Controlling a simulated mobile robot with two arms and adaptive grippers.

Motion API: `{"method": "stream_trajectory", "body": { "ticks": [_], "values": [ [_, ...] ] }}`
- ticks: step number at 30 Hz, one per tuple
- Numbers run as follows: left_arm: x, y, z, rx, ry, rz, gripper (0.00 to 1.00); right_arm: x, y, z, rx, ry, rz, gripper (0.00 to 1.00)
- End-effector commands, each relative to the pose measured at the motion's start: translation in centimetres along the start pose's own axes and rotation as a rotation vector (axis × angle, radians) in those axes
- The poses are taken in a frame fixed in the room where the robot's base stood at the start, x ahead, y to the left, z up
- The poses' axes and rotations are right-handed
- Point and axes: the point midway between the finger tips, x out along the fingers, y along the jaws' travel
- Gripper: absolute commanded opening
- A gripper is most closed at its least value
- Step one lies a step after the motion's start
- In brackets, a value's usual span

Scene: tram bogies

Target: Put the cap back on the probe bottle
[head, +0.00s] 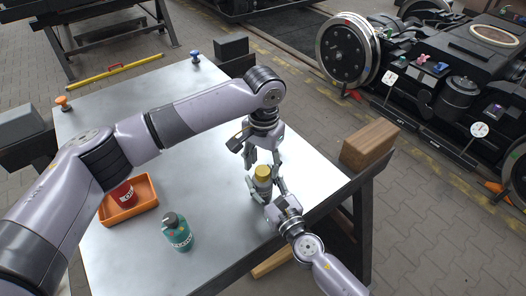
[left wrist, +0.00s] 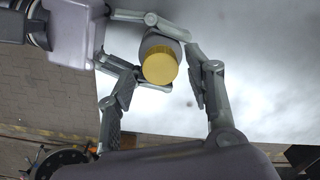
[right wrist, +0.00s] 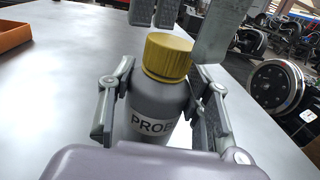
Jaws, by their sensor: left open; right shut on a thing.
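The grey probe bottle (right wrist: 157,110) stands upright near the right edge of the metal table, with part of its label showing in the right wrist view. The yellow cap (right wrist: 167,56) sits on top of the bottle; I cannot tell whether it is screwed tight. My right gripper (head: 266,190) is shut around the bottle's body from the near side. My left gripper (head: 261,160) is open just above the cap. In the left wrist view the cap (left wrist: 160,65) lies between the spread fingers, apart from the right-hand one.
An orange tray (head: 143,210) holding a red container (head: 122,194) and a teal bottle (head: 177,234) stand left on the table (head: 215,225). A wooden block (head: 369,145) lies at the right edge. A blue-topped knob (head: 195,56) and orange knob (head: 63,103) stand at the far edges.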

Motion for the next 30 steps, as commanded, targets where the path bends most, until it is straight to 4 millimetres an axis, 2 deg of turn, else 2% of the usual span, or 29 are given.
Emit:
{"method": "stream_trajectory", "body": {
  "ticks": [6,15,30],
  "values": [
    [1.8,-0.1,0.0,-0.001,0.001,-0.001,0.48,-0.1,0.1,-0.2,0.001,0.003,0.001,0.0],
    [2.0,-0.1,0.0,0.0,0.001,-0.001,0.48,-0.1,0.1,-0.2,0.002,0.003,0.001,0.0],
    [2.0,-0.1,0.0,0.0,0.001,-0.001,0.15,-0.1,0.1,-0.2,0.001,0.003,0.001,0.0]
  ]
}}
